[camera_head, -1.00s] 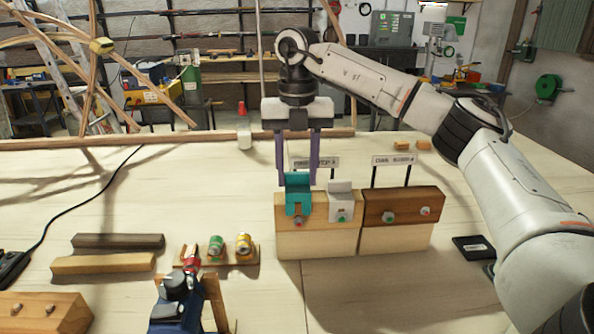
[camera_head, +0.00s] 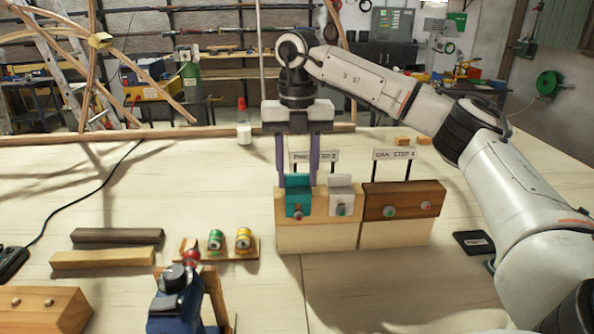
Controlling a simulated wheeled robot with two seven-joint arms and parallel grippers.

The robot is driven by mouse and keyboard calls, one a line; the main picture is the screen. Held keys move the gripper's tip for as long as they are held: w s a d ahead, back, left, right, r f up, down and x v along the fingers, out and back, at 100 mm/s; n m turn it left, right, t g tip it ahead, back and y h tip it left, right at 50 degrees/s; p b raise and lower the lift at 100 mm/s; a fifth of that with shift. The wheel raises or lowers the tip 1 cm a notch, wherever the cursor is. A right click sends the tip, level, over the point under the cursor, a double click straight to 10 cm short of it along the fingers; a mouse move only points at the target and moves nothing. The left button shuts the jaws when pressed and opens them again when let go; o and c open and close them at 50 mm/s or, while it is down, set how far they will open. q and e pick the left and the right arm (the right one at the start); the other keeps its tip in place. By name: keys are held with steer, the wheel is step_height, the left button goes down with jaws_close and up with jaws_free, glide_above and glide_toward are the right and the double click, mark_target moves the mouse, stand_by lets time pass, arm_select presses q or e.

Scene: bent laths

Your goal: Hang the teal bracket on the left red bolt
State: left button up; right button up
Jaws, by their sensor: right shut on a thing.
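The teal bracket (camera_head: 298,197) is at the left end of the front face of the pale wooden block (camera_head: 317,236). My right gripper (camera_head: 298,184) comes from above with its purple fingers on either side of the bracket and is shut on it. The left red bolt (camera_head: 298,213) shows small at the bracket's lower part; I cannot tell whether the bracket is hooked over it or only in front of it. A light grey bracket (camera_head: 340,196) is on the same block, to the right, at a green bolt (camera_head: 341,210). My left gripper is not in view.
A brown-faced block (camera_head: 405,203) with a green and a red bolt stands to the right. Signs rise behind both blocks. A rack of small rolls (camera_head: 230,243), a blue tool (camera_head: 176,305) and wooden bars (camera_head: 103,259) lie left. The table's middle front is clear.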

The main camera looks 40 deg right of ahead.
steer(key=shift+f, duration=0.35)
steer(key=o, duration=1.2)
steer(key=shift+r, duration=0.1)
step_height(320, 180, up, 2)
steer(key=shift+r+p, duration=0.2)
steer(key=shift+p, duration=0.95)
steer(key=shift+r, duration=2.25)
